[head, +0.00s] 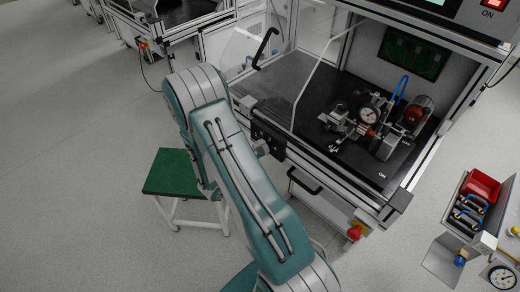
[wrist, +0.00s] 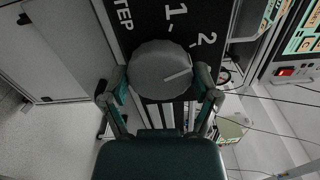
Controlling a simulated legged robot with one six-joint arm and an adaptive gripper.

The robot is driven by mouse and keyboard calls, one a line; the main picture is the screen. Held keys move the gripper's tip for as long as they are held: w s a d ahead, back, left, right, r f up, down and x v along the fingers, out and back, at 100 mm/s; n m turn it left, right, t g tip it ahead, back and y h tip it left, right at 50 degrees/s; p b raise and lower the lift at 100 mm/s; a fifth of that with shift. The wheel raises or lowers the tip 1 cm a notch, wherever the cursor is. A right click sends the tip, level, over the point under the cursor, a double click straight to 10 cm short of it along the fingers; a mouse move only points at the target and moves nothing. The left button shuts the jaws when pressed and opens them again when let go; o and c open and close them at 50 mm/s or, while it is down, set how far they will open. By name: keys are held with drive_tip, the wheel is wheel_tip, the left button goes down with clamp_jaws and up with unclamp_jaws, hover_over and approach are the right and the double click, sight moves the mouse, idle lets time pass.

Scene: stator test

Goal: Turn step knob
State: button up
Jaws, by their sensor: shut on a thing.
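The step knob is a round grey knob (wrist: 158,68) with a pale pointer line, in the upper middle of the wrist view. It sits on a black panel (wrist: 150,20) with the white marks "1-", "2-" and part of the word STEP. The pointer line slants toward the right, a little up. My gripper (wrist: 160,82) has a finger on each side of the knob and is shut on it. In the head view my arm reaches the front of the test bench, and its end and the knob cannot be made out clearly there.
The test bench (head: 325,180) has a black deck with a dial gauge (head: 368,115) and a clamping fixture, behind a clear raised door. A green stool (head: 172,172) stands left of my arm. A red emergency button (head: 354,233) sits low right. A tool tray (head: 470,200) is at right.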

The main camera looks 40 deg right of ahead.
drive_tip(key=shift+w+f, duration=0.1)
drive_tip(key=shift+w, duration=0.05)
drive_tip(key=o, duration=1)
drive_tip(key=shift+c, duration=0.2)
drive_tip(key=shift+a, duration=0.1)
drive_tip(key=a, duration=1.2)
drive_tip(key=shift+s, duration=0.45)
